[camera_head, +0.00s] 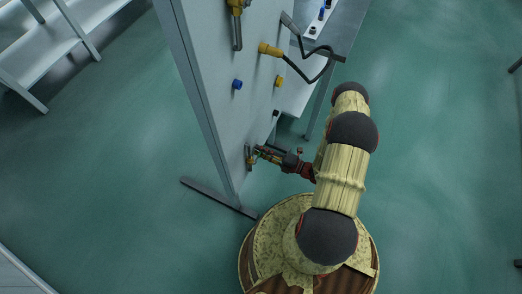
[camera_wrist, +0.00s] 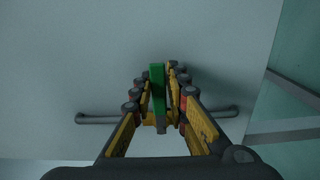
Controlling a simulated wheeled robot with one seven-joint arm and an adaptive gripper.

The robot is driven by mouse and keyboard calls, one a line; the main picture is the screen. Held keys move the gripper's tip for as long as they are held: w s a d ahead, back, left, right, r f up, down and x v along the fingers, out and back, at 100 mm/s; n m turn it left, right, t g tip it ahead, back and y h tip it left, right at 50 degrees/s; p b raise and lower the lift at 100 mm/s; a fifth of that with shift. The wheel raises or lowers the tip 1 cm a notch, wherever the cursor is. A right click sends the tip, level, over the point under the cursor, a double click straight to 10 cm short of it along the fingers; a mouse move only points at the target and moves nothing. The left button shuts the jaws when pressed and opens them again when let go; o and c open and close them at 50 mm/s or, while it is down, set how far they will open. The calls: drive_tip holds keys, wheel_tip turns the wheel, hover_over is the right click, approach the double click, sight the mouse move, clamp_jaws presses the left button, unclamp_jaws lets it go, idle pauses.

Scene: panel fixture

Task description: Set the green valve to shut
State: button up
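The green valve is low on the grey panel, with a brass body (camera_head: 249,161) in the head view. In the wrist view its green handle (camera_wrist: 157,88) stands upright in the picture, across the horizontal grey pipe (camera_wrist: 98,119). My gripper (camera_head: 258,152) is at the valve, reaching in from the right in the head view. In the wrist view its fingers (camera_wrist: 160,77) are drawn close together, one on each side of the green handle, and look shut on it. The fingers hide part of the brass body and the pipe.
The panel (camera_head: 205,70) also carries a blue knob (camera_head: 237,84), a yellow knob (camera_head: 279,81), a yellow plug (camera_head: 268,49) with a black cable, and another valve (camera_head: 237,30) higher up. A panel foot (camera_head: 215,197) lies on the floor. A bench (camera_head: 55,50) stands left.

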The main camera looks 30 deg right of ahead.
drive_tip(key=o, duration=0.4)
drive_tip(key=v, duration=1.2)
idle(0.4)
